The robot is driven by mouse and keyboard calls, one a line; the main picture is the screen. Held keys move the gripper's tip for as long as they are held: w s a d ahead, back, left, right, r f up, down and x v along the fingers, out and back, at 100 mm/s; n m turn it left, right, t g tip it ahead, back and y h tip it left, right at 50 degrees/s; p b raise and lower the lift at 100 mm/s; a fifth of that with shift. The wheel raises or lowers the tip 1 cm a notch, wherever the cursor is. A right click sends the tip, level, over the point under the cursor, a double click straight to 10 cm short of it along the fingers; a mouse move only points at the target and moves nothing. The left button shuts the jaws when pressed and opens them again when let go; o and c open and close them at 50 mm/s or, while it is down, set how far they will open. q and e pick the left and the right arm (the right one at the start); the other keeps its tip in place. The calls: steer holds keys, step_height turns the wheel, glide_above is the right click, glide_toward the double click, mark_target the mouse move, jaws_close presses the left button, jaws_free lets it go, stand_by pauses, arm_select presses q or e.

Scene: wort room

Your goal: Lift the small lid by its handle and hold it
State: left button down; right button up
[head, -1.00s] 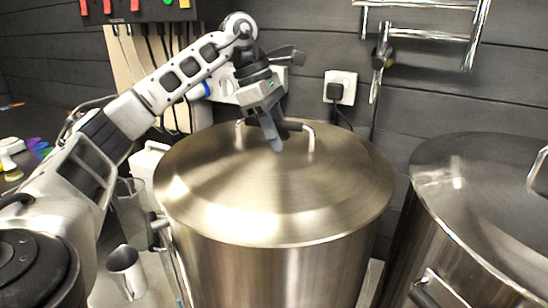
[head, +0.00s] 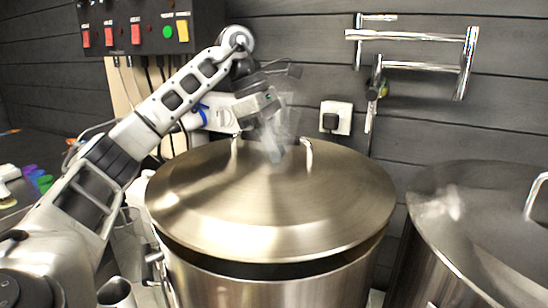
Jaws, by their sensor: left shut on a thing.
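The small lid (head: 240,215) is a round, brushed steel disc over the middle steel pot (head: 280,290). A dark gap shows between its front edge and the pot's rim, so it is raised there. Whether its back edge is clear of the pot is hidden. Its handle (head: 308,156) is a metal bar on top; the middle of it is covered by my gripper. My left gripper (head: 274,150) is shut on the handle, with its fingers blurred. My right gripper does not show.
A second pot with a steel lid (head: 460,215) stands close on the right. A control box (head: 140,35) and a white socket (head: 337,117) are on the dark wall behind. A chrome rail (head: 410,35) hangs at upper right. A metal cup (head: 116,293) stands at lower left.

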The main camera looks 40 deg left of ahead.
arm_select(q)
steer(key=s+a, duration=0.2)
steer(key=a, duration=0.3)
steer(key=s+a, duration=0.3)
steer(key=a, duration=0.2)
steer(key=s+a+p, duration=0.1)
steer(key=s+a, duration=0.1)
steer(key=a, duration=0.3)
steer(key=shift+s+r, duration=0.15)
steer(key=shift+r, duration=0.05)
steer(key=shift+s+a+f, duration=0.15)
steer(key=shift+s+a, duration=0.15)
steer(key=shift+a, duration=0.35)
